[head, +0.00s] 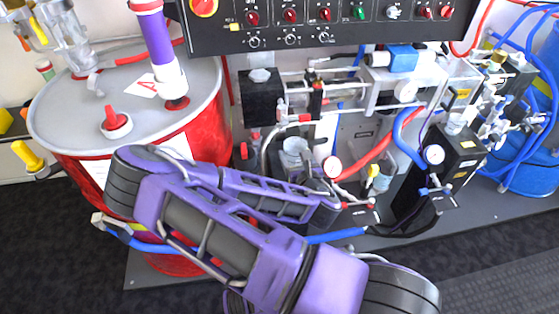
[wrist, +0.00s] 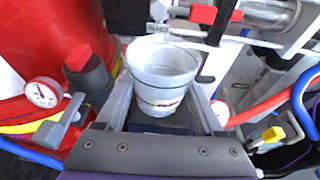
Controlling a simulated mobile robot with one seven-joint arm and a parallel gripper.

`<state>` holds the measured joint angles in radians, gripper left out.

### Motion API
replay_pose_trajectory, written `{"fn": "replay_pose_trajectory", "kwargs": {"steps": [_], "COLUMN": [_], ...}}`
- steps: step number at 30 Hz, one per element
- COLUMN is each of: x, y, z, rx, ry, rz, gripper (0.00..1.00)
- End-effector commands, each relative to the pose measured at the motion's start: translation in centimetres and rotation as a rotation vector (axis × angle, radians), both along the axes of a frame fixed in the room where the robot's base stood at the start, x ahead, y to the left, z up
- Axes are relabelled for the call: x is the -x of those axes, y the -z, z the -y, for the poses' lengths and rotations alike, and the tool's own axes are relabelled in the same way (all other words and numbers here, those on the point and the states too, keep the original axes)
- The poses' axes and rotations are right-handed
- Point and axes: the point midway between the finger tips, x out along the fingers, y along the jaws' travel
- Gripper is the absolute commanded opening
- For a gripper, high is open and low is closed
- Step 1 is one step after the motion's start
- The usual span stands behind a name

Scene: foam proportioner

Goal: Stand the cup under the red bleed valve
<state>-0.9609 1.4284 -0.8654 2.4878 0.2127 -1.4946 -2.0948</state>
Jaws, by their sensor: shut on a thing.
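The cup (wrist: 163,78) is a pale grey, slightly tapered vessel with a dark band and an open top. In the wrist view it is upright between the two fingers of my gripper (wrist: 161,98), which is shut on it. In the head view the cup (head: 293,153) shows beyond my purple arm, and my fingers are mostly hidden. A red valve handle (wrist: 203,14) shows beyond and above the cup, slightly to the right; it also shows in the head view (head: 305,117). Whether this is the bleed valve I cannot tell.
A red drum (head: 80,143) stands at left. A gauge (wrist: 43,93) and a red-capped fitting (wrist: 84,72) sit left of the cup. Red hose (head: 375,152) and blue hose (head: 405,135) run at right. A black control panel (head: 320,32) hangs above.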

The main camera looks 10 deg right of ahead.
Motion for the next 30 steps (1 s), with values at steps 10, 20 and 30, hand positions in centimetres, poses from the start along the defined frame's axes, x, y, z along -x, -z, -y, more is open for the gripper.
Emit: {"fn": "replay_pose_trajectory", "kwargs": {"steps": [10, 20, 30], "x": [4.5, -2.9, -10.7], "y": [7.4, 6.9, 7.0], "z": [1.0, 0.2, -0.5], "rx": [0.005, 0.002, 0.004], "ry": [-0.054, -0.057, -0.055], "rz": [-0.001, 0.003, 0.0], "gripper": [0.16, 0.16, 0.16]}}
